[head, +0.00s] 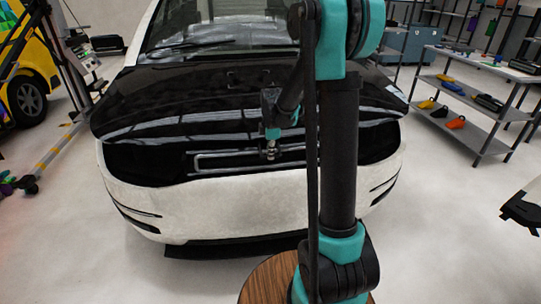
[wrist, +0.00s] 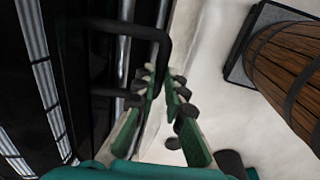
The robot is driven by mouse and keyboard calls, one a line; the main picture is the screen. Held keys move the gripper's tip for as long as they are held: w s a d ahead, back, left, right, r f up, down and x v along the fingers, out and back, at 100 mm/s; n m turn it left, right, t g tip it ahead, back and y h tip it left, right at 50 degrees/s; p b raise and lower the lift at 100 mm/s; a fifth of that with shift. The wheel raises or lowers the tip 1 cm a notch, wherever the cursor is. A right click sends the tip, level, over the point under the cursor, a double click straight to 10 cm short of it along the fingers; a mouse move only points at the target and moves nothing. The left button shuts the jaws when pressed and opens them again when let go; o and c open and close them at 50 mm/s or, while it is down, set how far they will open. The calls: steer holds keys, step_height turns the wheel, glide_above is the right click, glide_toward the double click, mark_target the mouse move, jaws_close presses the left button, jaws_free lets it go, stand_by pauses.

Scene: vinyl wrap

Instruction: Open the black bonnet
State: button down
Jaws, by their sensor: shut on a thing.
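The black bonnet (head: 150,105) lies across the front of a white car in the head view, glossy with light reflections. A dark band shows between its front edge and the white bumper; I cannot tell whether it is a gap. My gripper (head: 270,152) is at the front of the bonnet, near its middle. In the wrist view a black bar handle (wrist: 160,38) stands out from the dark bonnet surface (wrist: 15,110). My gripper (wrist: 160,82) has its fingertips close together at the handle's end, shut on it. The exact contact is partly hidden by the fingers.
The white bumper (head: 250,210) is just below the bonnet. A wooden barrel-like object (wrist: 285,65) stands on the pale floor at right in the wrist view. A shelf (head: 475,105) with tools is at right; a yellow vehicle (head: 22,65) is at left.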

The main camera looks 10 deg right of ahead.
step_height(320, 180, up, 34)
steer(key=w+g, duration=0.2)
steer(key=shift+w, duration=0.3)
steer(key=shift+r, duration=0.1)
